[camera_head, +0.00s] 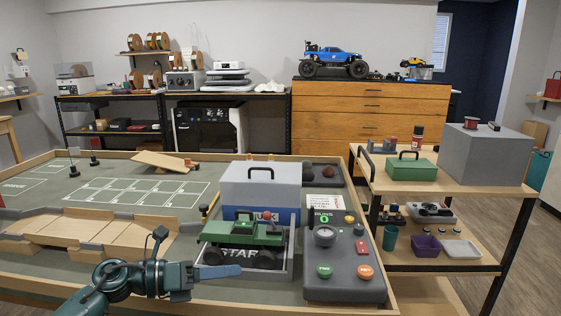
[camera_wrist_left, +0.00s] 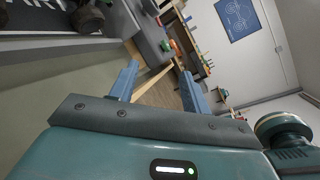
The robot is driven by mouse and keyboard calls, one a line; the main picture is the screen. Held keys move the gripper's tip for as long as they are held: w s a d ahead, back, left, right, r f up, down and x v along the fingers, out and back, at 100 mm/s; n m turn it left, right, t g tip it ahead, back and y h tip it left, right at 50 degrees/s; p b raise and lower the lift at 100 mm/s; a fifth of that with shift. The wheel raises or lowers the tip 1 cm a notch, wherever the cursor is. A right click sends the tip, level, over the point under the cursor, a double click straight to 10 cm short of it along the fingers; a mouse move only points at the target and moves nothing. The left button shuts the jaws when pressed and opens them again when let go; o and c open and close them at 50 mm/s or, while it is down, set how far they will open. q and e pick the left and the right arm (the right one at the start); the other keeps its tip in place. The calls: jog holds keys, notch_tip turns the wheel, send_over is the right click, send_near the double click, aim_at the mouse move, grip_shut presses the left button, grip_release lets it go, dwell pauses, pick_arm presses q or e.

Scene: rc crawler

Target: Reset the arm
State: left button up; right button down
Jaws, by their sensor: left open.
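My left arm (camera_head: 150,280) reaches in from the bottom left of the head view, low over the front of the course table. Its gripper (camera_head: 222,272) points right, in front of the start tray. In the left wrist view the two blue-grey fingers of the gripper (camera_wrist_left: 158,88) stand apart with nothing between them. A green crawler (camera_head: 243,234) sits in the grey start tray (camera_head: 286,272), just beyond the gripper and apart from it as far as I can tell. My right gripper shows in neither view.
A grey control console (camera_head: 345,285) with coloured buttons stands right of the tray. A grey-and-blue box (camera_head: 262,187) stands behind it. Wooden ramps (camera_head: 85,235) lie to the left. A side cart (camera_head: 455,180) stands at the right. The green mat (camera_head: 190,235) has some bare room.

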pick_arm(q)
jog(key=s+d+n+t+h, duration=0.3)
jog(key=s+d+n+t, duration=0.1)
jog(key=s+n, duration=0.25)
jog(key=s+a+f+n+t+y, duration=0.35)
jog(key=s+f+n+y, duration=0.35)
jog(key=n, duration=0.9)
jog(key=s+a+f+n+t+y, duration=0.3)
jog(key=s+n+y, duration=0.5)
jog(key=n, duration=0.8)
jog(key=r+g+p, duration=0.1)
jog(key=p, duration=0.5)
jog(key=r+g+p, duration=0.1)
jog(key=g+p, duration=0.1)
jog(key=p, duration=0.5)
jog(key=s+r+g+p, duration=0.1)
jog(key=r+g+p, duration=0.1)
jog(key=p, duration=0.4)
jog(key=shift+a+r+n, duration=0.1)
jog(key=shift+a+n, duration=0.15)
jog(key=shift+a, duration=0.15)
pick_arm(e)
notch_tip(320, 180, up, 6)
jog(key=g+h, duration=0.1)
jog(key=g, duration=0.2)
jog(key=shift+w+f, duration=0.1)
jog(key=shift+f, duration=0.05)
